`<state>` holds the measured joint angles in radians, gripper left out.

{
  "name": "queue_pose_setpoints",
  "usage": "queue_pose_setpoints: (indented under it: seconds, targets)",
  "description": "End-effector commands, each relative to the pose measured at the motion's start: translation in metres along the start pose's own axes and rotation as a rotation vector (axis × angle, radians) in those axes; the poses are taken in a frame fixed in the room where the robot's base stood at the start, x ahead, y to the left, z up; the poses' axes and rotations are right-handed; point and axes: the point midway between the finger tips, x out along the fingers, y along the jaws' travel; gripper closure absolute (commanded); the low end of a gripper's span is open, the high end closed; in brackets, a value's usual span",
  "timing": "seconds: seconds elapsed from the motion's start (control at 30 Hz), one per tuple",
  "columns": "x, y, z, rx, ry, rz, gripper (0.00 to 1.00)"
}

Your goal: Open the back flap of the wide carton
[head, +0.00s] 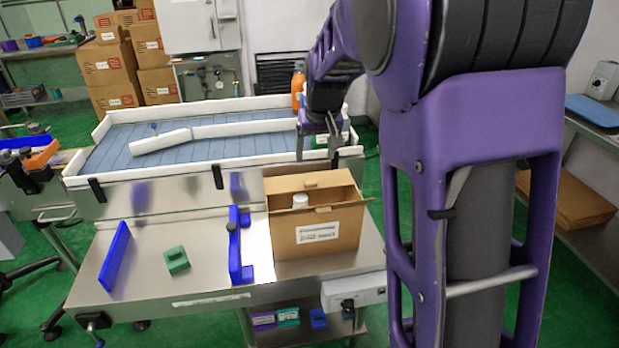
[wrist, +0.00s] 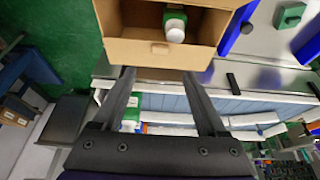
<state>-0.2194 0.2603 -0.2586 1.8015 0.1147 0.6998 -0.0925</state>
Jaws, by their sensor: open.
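The wide carton (head: 335,232) stands on the steel bench, its top partly open. A white-capped green bottle (wrist: 174,22) is inside, and its white cap shows in the head view (head: 300,201). The back flap (head: 308,182) is a tan panel along the far side; its exact angle is hard to tell. In the wrist view a tan panel with a small notch (wrist: 158,52), apparently this flap, lies just beyond the fingertips. My gripper (head: 318,150) is open and empty behind and above the carton. Its two fingers (wrist: 159,74) spread apart with no visible contact with the flap.
A blue slatted conveyor (head: 110,148) with white rails runs behind the carton. An orange bottle (head: 298,88) stands near my gripper. A blue bracket (head: 236,250) is close to the carton's left side. A green block (head: 176,260) and blue plate (head: 114,256) sit farther left.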

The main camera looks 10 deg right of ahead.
Motion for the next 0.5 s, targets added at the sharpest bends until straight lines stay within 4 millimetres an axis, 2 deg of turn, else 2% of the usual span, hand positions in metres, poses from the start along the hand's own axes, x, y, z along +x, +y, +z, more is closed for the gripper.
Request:
queue_pose_setpoints:
  seconds: [0.03, 0.3, 0.5]
  targets:
    - [0.014, 0.001, 0.001, 0.0, -0.003, 0.002, 0.25]
    - [0.072, 0.0, 0.001, 0.0, -0.002, 0.001, 0.25]
    - [0.102, 0.001, 0.0, -0.001, 0.001, 0.001, 0.25]
